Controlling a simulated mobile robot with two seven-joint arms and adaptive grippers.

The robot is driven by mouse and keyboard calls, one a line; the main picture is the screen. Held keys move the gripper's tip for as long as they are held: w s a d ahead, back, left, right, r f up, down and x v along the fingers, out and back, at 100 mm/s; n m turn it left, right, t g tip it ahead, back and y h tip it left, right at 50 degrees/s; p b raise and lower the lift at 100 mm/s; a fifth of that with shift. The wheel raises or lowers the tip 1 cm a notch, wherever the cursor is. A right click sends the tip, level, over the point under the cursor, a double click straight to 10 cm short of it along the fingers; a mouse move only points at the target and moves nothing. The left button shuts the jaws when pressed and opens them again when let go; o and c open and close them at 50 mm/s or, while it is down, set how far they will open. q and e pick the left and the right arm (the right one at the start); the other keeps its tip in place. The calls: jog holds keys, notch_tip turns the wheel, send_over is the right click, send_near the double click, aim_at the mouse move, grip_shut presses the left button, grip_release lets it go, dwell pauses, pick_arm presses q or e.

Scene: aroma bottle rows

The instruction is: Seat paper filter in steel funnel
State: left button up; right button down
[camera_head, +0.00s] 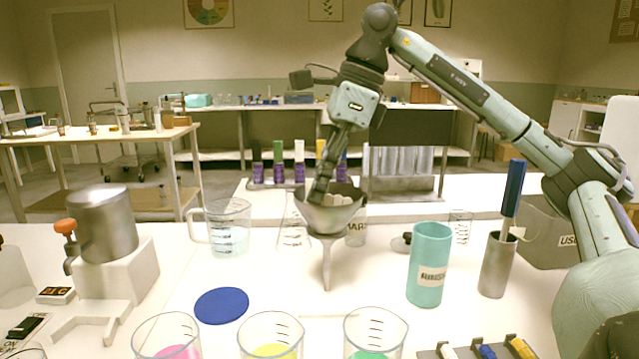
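The steel funnel (331,219) is a grey cone with a long thin stem, upright over the middle of the white table. What supports it is not clear. A pale, scalloped shape that looks like the paper filter (341,199) shows inside its mouth, largely hidden by the rim and my gripper. My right gripper (320,198) points down from above, with its dark fingers at the left part of the funnel's mouth. The fingertips overlap the funnel's inside, so I cannot tell whether they are open or shut on the paper. My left gripper is out of view.
A teal cup (429,264) and a steel holder (496,265) with a blue-handled tool stand right of the funnel. A beaker (228,230) and blue disc (221,306) are left. Beakers of pink, yellow (271,351) and green liquid line the front.

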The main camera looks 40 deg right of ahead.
jog(key=c, duration=1.6)
grip_release()
jog(key=shift+c, duration=0.2)
jog(key=v, duration=1.2)
